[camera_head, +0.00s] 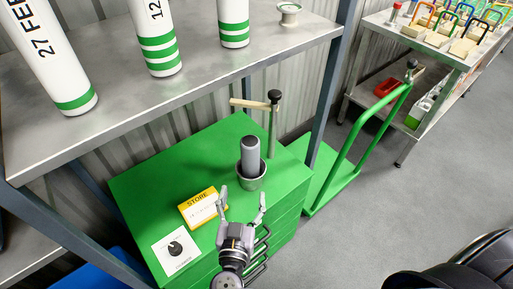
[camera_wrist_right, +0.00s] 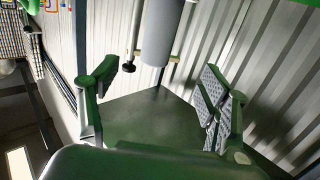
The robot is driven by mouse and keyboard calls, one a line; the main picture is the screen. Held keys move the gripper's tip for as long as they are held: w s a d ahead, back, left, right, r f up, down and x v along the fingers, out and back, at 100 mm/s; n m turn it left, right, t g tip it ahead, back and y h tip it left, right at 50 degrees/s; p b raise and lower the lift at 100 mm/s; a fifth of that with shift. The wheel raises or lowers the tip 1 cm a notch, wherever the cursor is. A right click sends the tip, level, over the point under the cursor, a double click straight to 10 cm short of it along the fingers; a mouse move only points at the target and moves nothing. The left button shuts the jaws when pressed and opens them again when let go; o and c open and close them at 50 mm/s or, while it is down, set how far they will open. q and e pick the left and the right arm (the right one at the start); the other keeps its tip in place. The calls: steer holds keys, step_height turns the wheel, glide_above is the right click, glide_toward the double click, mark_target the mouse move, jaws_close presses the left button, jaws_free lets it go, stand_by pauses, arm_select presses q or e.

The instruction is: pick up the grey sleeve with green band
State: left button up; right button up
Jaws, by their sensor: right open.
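A grey cylinder with a darker rounded top (camera_head: 250,157) stands upright in a metal cup (camera_head: 251,183) on the green cabinet (camera_head: 140,187). I make out no green band on it; its lower part is hidden in the cup. My right gripper (camera_head: 242,202) is open and empty, just in front of the cup, with its fingers pointing towards it. In the right wrist view, the open fingers (camera_wrist_right: 160,92) frame a pale grey cylinder (camera_wrist_right: 157,45) at the top; I cannot tell if it is the same one. My left gripper is not in view.
A yellow STORE sign (camera_head: 202,207) and a white plate with a black knob (camera_head: 176,249) lie left of my gripper. A black-knobbed lever (camera_head: 273,115) stands behind the cup. White green-banded tubes (camera_head: 157,35) stand on the shelf (camera_head: 110,105) above. A green cart (camera_head: 335,178) is right.

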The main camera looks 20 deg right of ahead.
mark_target(249, 159)
steer(key=x, duration=0.9)
steer(key=shift+w+d, duration=0.15)
steer(key=shift+w, duration=0.15)
steer(key=shift+w+d, duration=0.25)
steer(key=shift+w, duration=0.3)
steer(key=shift+w+d, duration=0.15)
steer(key=shift+w, duration=0.1)
steer(key=shift+x, duration=2.35)
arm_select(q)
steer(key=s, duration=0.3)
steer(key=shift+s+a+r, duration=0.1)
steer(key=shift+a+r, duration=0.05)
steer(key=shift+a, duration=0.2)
arm_select(e)
steer(key=shift+c, duration=0.3)
